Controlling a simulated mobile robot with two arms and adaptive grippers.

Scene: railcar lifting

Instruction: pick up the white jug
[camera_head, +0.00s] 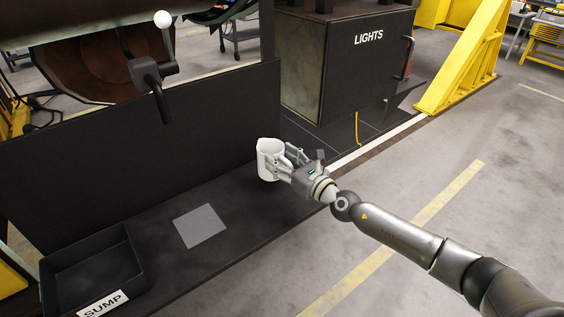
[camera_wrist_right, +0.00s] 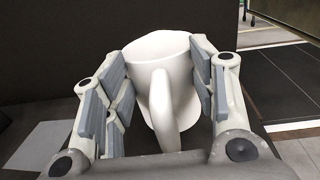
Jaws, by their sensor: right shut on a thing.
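The white jug (camera_head: 269,160) is upright at the right end of the dark shelf (camera_head: 140,258) in the head view. My right gripper (camera_head: 280,163) reaches it from the right and is shut on it. In the right wrist view the jug (camera_wrist_right: 172,70) sits between the two padded fingers of my right gripper (camera_wrist_right: 165,95), with its handle facing the camera. I cannot tell whether the jug's base touches the shelf. My left gripper is not in view.
A grey square plate (camera_head: 200,226) lies on the shelf. A black tray marked SUMP (camera_head: 112,262) stands at its left end. A lever with a white knob (camera_head: 162,20) rises behind. A dark LIGHTS cabinet (camera_head: 345,72) stands beyond the jug. Open floor lies to the right.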

